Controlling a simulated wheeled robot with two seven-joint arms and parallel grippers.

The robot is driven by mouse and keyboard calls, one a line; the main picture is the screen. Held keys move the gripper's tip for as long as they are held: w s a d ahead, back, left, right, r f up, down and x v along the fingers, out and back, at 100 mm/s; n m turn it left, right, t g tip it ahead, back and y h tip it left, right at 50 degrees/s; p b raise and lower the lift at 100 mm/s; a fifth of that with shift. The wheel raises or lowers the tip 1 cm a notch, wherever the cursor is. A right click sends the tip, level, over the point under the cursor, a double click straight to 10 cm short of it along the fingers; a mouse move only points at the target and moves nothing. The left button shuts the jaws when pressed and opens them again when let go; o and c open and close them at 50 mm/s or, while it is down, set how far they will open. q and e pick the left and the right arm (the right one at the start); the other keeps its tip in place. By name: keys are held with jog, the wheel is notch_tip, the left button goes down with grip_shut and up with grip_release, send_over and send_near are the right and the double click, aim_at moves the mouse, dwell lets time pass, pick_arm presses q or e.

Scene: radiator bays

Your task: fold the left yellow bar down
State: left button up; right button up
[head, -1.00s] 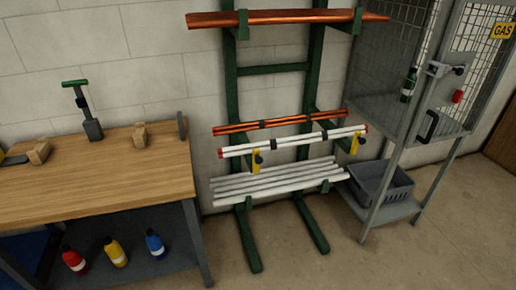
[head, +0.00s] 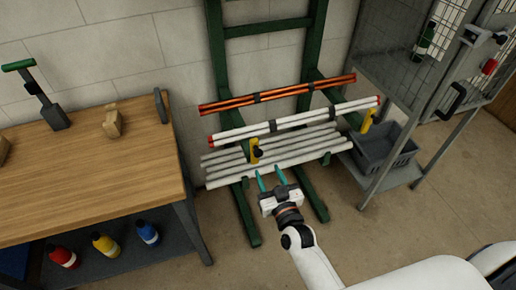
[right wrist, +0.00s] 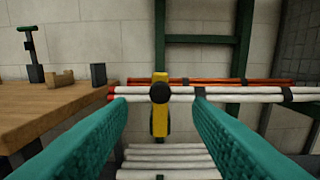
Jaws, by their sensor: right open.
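The left yellow bar (head: 254,151) stands upright at the front of the green rack, near the left end of the white pipes with red ends (head: 295,121). It has a black knob and in the right wrist view the bar (right wrist: 160,118) stands in front of those pipes, between my fingers but farther off. My right gripper (head: 269,180) is open and empty, just below and right of the bar in the head view, apart from it. Its teal fingers (right wrist: 158,125) frame the bar in the right wrist view. The right yellow bar (head: 367,120) is upright too. My left gripper is not in view.
Plain white pipes (head: 290,160) lie on the lower arms and copper pipes (head: 280,94) above. A wooden workbench (head: 90,180) stands left, with bottles below. A mesh gas cage (head: 400,75) and a grey crate (head: 390,150) stand right. Floor before the rack is clear.

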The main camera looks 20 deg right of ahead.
aim_at(259, 155)
jog(key=w, duration=0.9)
jog(key=shift+w+a+f, duration=0.1)
jog(key=shift+w+a, duration=0.05)
jog(key=shift+w, duration=0.05)
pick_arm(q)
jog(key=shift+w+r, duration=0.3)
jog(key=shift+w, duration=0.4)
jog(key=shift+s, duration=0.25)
pick_arm(e)
grip_shut()
